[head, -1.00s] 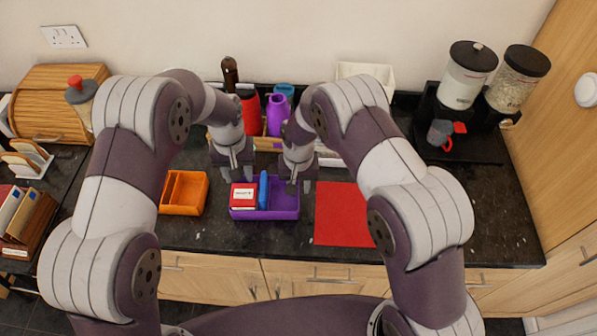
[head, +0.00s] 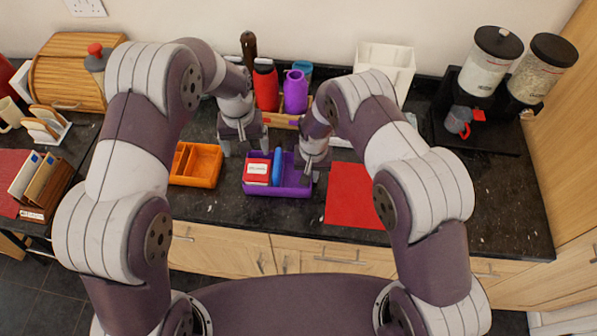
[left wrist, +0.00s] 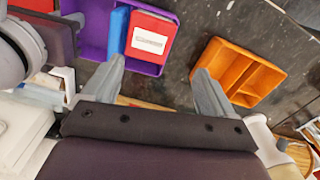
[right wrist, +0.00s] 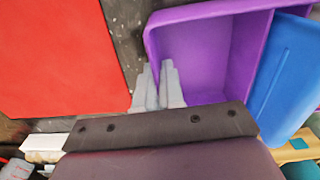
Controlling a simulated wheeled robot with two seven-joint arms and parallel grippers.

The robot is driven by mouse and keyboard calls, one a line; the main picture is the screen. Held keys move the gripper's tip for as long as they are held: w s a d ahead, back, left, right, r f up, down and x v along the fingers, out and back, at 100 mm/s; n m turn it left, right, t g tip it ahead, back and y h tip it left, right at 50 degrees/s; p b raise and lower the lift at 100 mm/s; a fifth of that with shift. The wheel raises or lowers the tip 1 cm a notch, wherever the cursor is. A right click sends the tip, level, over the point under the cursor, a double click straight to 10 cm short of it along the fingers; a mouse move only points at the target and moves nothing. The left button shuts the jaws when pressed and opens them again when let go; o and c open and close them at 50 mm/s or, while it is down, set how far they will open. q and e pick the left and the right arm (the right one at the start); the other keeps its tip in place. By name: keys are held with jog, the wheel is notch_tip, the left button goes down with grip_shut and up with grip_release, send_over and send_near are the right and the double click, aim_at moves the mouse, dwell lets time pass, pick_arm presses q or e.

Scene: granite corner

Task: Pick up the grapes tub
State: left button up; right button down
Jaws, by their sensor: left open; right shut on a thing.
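A purple lunchbox (head: 262,192) stands on the dark counter. In it lie a red tub with a white label (head: 257,172) and a blue upright piece (head: 277,165); the label is too small to read, so I cannot tell whether this is the grapes tub. The red tub also shows in the left wrist view (left wrist: 163,24). My right gripper (head: 308,178) is shut on the lunchbox's end wall, its fingers (right wrist: 159,72) close together over the purple rim. My left gripper (head: 245,152) is open and empty behind the lunchbox, between it and an orange divided tray (head: 206,168).
A red mat (head: 350,200) lies right of the lunchbox. Behind stand a red bottle (head: 265,88), a purple bottle (head: 295,95) and a white bin (head: 385,62). Cereal dispensers (head: 490,65) are at the right, a wooden bread box (head: 70,75) at the left.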

aim_at(258, 168)
pick_arm(q)
jog(key=shift+o, duration=0.5)
jog(key=a, duration=0.3)
jog(key=shift+w+a+r+n+h, duration=0.2)
jog(key=shift+w+a+n+h, duration=0.05)
jog(key=shift+w+n+h, duration=0.05)
jog(key=d+f+m+h, duration=0.1)
jog(key=f+m, duration=0.2)
jog(key=m, duration=0.3)
jog(key=d+f+m+h, duration=0.1)
jog(key=d+f+m, duration=0.1)
jog(key=m, duration=0.5)
jog(key=s+d+f+m+h, duration=0.1)
jog(key=d+f+m, duration=0.1)
jog(key=f+m, duration=0.2)
jog(key=shift+d+m+g+h, duration=0.15)
jog(key=shift+m+g+h, duration=0.2)
jog(key=shift+m, duration=1.15)
jog(key=c, duration=1.2)
